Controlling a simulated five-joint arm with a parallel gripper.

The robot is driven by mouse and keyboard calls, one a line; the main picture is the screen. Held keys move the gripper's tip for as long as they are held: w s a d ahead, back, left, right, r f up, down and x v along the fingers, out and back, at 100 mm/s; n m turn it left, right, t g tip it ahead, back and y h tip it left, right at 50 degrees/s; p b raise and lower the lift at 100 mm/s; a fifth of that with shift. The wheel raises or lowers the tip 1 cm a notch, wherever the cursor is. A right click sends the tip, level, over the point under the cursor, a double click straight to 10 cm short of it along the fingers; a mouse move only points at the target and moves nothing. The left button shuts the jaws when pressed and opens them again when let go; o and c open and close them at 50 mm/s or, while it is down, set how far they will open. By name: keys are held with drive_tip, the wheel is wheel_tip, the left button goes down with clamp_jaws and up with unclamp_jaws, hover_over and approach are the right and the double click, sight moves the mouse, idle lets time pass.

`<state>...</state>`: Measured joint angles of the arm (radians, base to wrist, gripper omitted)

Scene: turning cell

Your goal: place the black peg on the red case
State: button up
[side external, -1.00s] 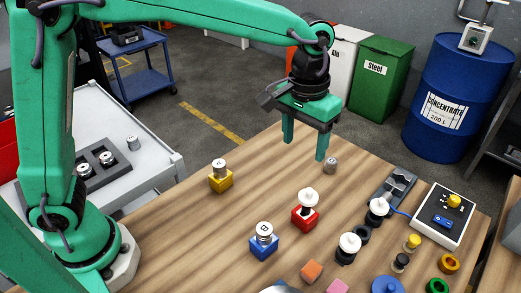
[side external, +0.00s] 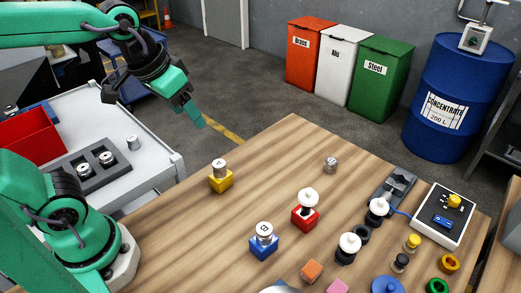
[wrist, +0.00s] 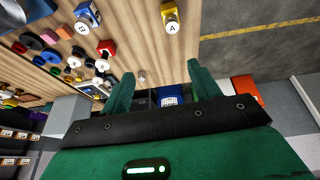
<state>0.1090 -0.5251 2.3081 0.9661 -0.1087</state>
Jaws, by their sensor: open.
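The red case (side external: 305,222) stands on the wooden table. A black peg with a round white head (side external: 308,196) stands on its top, roughly upright. The red case also shows at the upper left of the wrist view (wrist: 105,48). Two similar white-headed black pieces stand to the right, one at the front (side external: 349,246) and one behind it (side external: 378,208). My gripper (side external: 194,112) is open and empty, high and away from the red case, at the upper left. In the wrist view its fingers (wrist: 162,88) are spread with nothing between them.
A yellow case (side external: 220,184) and a blue case (side external: 264,249) each carry a metal cylinder. A loose metal cylinder (side external: 331,165) stands behind the red case. Rings, blocks and a control box (side external: 444,216) crowd the right. The left of the tabletop is mostly clear.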

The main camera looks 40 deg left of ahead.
drive_tip(key=shift+t, duration=0.5)
drive_tip(key=s+a, duration=0.1)
drive_tip(key=s+a+f, duration=0.1)
drive_tip(key=s, duration=0.1)
drive_tip(key=s+a+f, duration=0.1)
drive_tip(key=shift+s, duration=0.2)
idle(0.7)
